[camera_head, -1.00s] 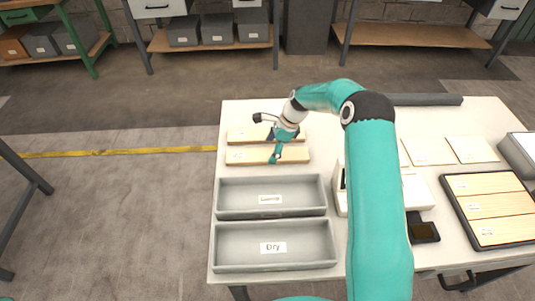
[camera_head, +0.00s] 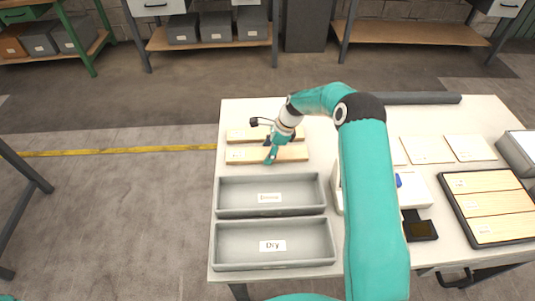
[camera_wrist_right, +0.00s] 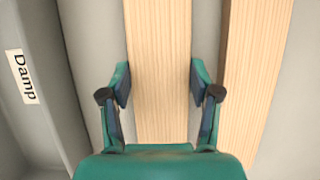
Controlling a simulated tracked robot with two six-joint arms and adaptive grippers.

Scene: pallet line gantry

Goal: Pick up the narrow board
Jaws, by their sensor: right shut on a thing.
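Two pale wooden boards lie parallel behind the grey trays in the head view: a front board (camera_head: 292,153) and a back board (camera_head: 240,135). I cannot tell for sure which is narrower. My right gripper (camera_head: 270,158) reaches down onto the front board. In the right wrist view its two fingers (camera_wrist_right: 160,88) are closed on both long edges of the front board (camera_wrist_right: 158,40). The back board (camera_wrist_right: 255,65) lies just to the right of the fingers there, apart from the held one. The front board looks still level on the table. My left gripper is not in view.
The Damp tray (camera_head: 222,197) and the Dry tray (camera_head: 217,246) stand empty in front of the boards. A black-framed tray of boards (camera_head: 486,243) is at the right. A white device (camera_head: 417,190) is partly behind my arm. Pale cards (camera_head: 427,150) and a dark bar (camera_head: 430,98) lie beyond.

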